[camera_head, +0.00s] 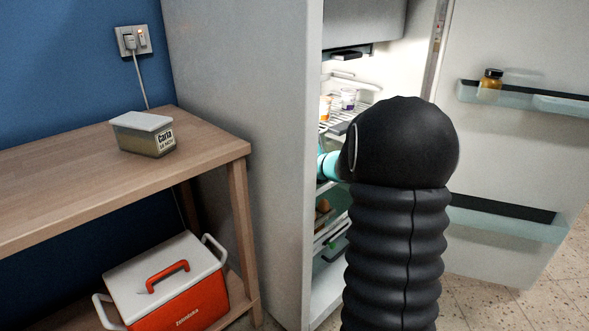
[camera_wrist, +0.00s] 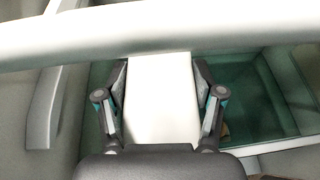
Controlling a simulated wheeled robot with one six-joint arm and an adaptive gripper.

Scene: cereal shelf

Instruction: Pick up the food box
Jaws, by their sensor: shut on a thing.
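In the wrist view my gripper (camera_wrist: 160,72) is shut on a pale, flat-topped food box (camera_wrist: 162,105), with one dark finger along each side. The far end of the box reaches a white bar that crosses the view. In the head view my arm reaches into the open fridge and hides the gripper and the held box. Another food container (camera_head: 144,135), with a white lid and a printed label, stands on the wooden table (camera_head: 60,185), apart from my gripper.
The white bar (camera_wrist: 100,35) lies close in front of the gripper. A greenish clear drawer (camera_wrist: 255,95) shows beyond and below. The fridge door (camera_head: 510,150) stands open at right, with a jar (camera_head: 490,80) on its rack. A red cooler (camera_head: 180,295) sits under the table.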

